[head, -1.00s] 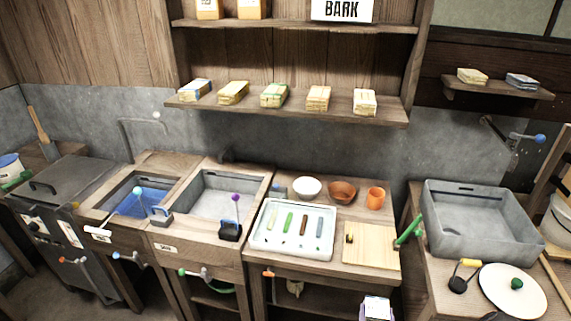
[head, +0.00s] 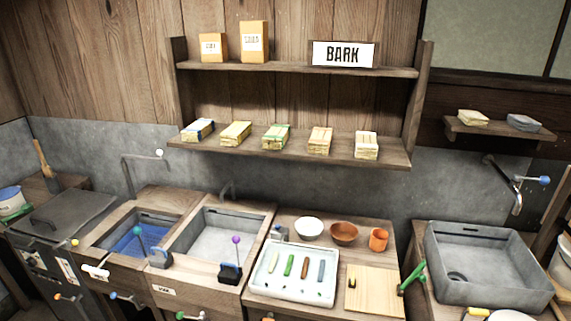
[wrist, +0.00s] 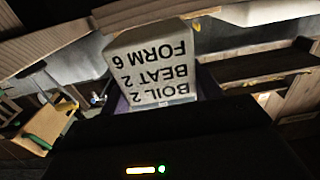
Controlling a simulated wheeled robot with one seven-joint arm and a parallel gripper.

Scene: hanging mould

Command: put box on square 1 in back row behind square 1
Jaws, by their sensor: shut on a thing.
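My gripper (wrist: 157,100) shows only in the wrist view. It is shut on a pale box (wrist: 150,62) with black lettering, "BOIL 2 BEAT 2 FORM 6", upside down in that view. The fingertips are mostly hidden by the box and the dark gripper body. The box and my gripper are out of the head view. I cannot make out any marked square 1 or back row. In the head view, the long shelf (head: 290,147) carries a row of several tied bundles, with the leftmost bundle (head: 198,130) having a blue band.
The upper shelf (head: 290,69) holds two orange packets and a BARK sign (head: 343,54). A small shelf (head: 500,131) at right holds two bundles. Below are sinks (head: 215,240), a tool tray (head: 293,296), bowls, a board (head: 374,289) and a grey basin (head: 485,265).

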